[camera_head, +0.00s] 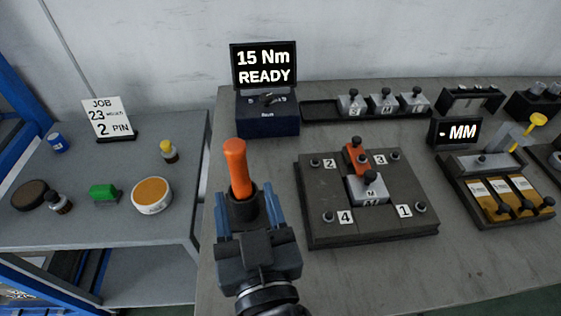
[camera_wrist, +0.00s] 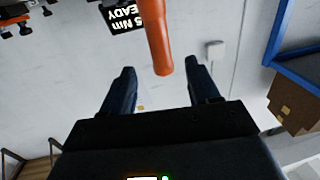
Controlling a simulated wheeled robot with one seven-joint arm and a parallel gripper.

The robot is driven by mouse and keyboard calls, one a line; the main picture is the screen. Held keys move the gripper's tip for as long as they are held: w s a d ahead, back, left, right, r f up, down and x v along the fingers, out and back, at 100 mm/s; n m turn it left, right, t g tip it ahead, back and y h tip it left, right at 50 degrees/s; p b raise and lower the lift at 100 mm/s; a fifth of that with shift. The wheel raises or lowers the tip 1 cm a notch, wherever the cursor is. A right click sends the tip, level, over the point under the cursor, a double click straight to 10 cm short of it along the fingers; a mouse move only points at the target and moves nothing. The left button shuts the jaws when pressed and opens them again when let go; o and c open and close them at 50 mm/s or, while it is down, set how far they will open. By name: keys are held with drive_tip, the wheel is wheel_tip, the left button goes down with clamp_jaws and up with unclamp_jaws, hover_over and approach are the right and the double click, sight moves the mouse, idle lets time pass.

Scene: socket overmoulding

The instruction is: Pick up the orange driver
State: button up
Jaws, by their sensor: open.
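The orange driver (camera_head: 236,165) stands nearly upright in a dark round holder (camera_head: 241,209) near the left edge of the grey bench. Its lower part is hidden in the holder. My gripper (camera_head: 246,193) is open, with its blue fingers spread on either side of the holder in the head view. In the wrist view the driver's orange handle (camera_wrist: 157,38) enters from the top, and its rounded end lies between the fingertips of my gripper (camera_wrist: 162,69). No contact with the fingers shows; the depth gap is hard to tell.
A dark blue box with a "15 Nm READY" screen (camera_head: 265,68) stands just behind the driver. A dark fixture plate (camera_head: 325,232) with numbered posts lies to the right. A side table (camera_head: 100,230) with small containers is at the left, across a gap.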

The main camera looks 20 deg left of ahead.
sight(238, 166)
drive_tip(key=shift+r+x, duration=0.15)
drive_tip(key=shift+x, duration=0.45)
drive_tip(key=shift+r+x, duration=0.15)
drive_tip(key=shift+x, duration=0.5)
drive_tip(key=shift+p+x, duration=0.85)
drive_tip(key=shift+x, duration=2.15)
drive_tip(key=shift+c, duration=0.3)
clamp_jaws()
